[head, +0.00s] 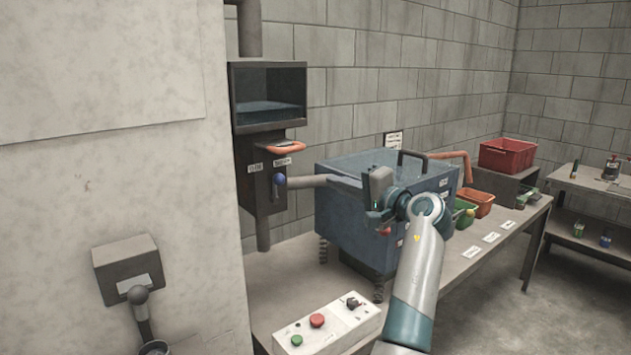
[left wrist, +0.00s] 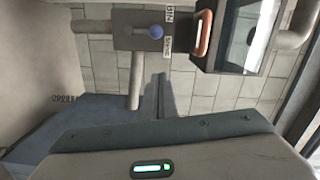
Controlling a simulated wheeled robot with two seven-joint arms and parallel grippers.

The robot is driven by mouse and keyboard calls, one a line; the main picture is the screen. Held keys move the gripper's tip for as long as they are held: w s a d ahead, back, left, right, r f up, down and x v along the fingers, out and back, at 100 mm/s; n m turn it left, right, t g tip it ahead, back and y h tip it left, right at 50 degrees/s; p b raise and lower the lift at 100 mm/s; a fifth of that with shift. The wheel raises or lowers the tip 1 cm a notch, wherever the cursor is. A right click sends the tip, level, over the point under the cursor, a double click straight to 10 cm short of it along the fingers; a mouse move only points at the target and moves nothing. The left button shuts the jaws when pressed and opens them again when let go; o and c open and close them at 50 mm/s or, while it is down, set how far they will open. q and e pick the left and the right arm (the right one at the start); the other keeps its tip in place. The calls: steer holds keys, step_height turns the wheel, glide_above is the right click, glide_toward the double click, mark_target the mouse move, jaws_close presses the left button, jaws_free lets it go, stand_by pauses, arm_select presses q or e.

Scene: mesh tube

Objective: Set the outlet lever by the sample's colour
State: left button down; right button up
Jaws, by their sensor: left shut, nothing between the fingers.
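The outlet lever's blue knob (head: 279,180) sits on a dark box (head: 263,190) on the vertical pipe, under the glass-fronted chamber. Two small white labels are on the box, and the knob is below the right one. My right gripper is not in view. I cannot identify a sample.
The chamber (head: 268,95) has an orange handle (head: 287,146) below it. The blue machine (head: 345,225) stands on the bench behind my left arm. A button box (head: 327,325) is at the front. Green, orange and red bins (head: 507,155) stand to the right.

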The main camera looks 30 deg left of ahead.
arm_select(q)
steer(key=a+p, duration=0.4)
steer(key=a, duration=0.7)
steer(key=shift+f+p, duration=0.4)
steer(key=shift+f, duration=0.05)
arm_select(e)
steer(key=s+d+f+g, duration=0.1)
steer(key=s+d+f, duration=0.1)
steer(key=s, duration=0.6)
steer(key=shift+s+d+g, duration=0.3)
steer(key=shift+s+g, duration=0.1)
arm_select(q)
steer(key=shift+a, duration=0.15)
steer(key=shift+a, duration=0.1)
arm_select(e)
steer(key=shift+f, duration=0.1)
